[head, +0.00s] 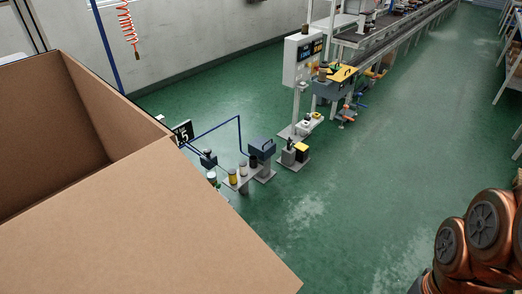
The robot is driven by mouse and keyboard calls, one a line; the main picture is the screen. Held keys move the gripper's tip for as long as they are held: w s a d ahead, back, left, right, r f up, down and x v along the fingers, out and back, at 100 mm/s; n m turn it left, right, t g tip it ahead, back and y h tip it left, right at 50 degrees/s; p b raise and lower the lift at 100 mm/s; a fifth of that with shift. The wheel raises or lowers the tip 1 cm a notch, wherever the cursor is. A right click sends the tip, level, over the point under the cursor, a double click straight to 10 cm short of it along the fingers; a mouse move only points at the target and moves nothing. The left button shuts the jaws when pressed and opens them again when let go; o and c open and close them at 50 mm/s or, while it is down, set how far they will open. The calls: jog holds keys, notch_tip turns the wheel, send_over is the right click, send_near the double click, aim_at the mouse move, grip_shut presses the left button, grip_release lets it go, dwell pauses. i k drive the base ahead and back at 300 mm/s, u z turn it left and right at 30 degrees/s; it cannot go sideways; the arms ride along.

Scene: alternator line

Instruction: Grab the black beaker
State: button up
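A small dark cylinder (253,162) stands at the far end of a row of small cylinders on a low light-grey stand, near the middle of the head view. It could be the black beaker, but it is too small to tell. My gripper is out of view; only copper-coloured links of my arm show at the lower right.
A large open cardboard box (150,225) fills the left foreground and hides the floor behind it. A blue-grey machine (262,149) stands beside the row of cylinders. A white control cabinet (301,60) and a long conveyor (392,38) stand farther back. Green floor (370,190) is clear at centre right.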

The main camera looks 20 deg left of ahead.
aim_at(253, 158)
jog(key=i, duration=2.2)
jog(key=u, duration=2.85)
jog(key=i, duration=1.75)
jog(key=z, duration=1.2)
